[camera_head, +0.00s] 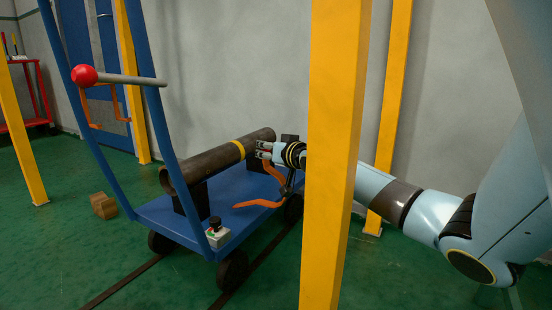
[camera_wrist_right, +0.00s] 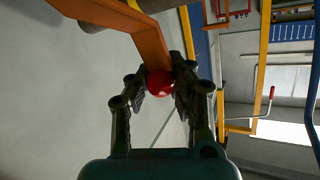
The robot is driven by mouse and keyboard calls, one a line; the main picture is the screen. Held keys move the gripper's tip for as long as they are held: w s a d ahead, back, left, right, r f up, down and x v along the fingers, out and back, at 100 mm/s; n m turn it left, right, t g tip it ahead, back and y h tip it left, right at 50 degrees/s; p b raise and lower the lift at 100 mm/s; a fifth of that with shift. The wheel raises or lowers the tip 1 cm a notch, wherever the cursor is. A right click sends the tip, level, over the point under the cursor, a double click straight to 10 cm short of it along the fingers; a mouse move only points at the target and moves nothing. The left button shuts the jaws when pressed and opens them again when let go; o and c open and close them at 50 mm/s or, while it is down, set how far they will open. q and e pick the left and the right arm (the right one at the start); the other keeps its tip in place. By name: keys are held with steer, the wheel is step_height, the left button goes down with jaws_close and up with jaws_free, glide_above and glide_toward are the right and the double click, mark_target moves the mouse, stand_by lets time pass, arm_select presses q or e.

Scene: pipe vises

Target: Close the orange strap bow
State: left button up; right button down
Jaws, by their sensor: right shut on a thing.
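The orange strap bow (camera_head: 260,204) shows as a bent orange bar at the right side of the cart, below the far part of the dark pipe (camera_head: 205,163). In the right wrist view the orange bar (camera_wrist_right: 152,48) runs down from the top to a red ball knob (camera_wrist_right: 159,82). My right gripper (camera_head: 262,150) is beside the pipe. In the wrist view its fingers (camera_wrist_right: 158,88) are shut on the red knob. The bow's hinge and how it sits against the pipe cannot be made out. My left gripper is not in view.
The pipe lies on supports on the blue cart (camera_head: 160,211). A control box with a black button (camera_head: 217,233) sits at its front corner. A yellow post (camera_head: 334,150) stands before my right arm. A red-balled lever (camera_head: 84,76) sticks out at left. Floor rails run under the cart.

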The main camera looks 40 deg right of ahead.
steer(key=shift+w+a+r+g, duration=0.25)
steer(key=shift+w+g, duration=0.05)
steer(key=shift+w, duration=0.15)
steer(key=c, duration=1.1)
jaws_free()
steer(key=shift+v, duration=6)
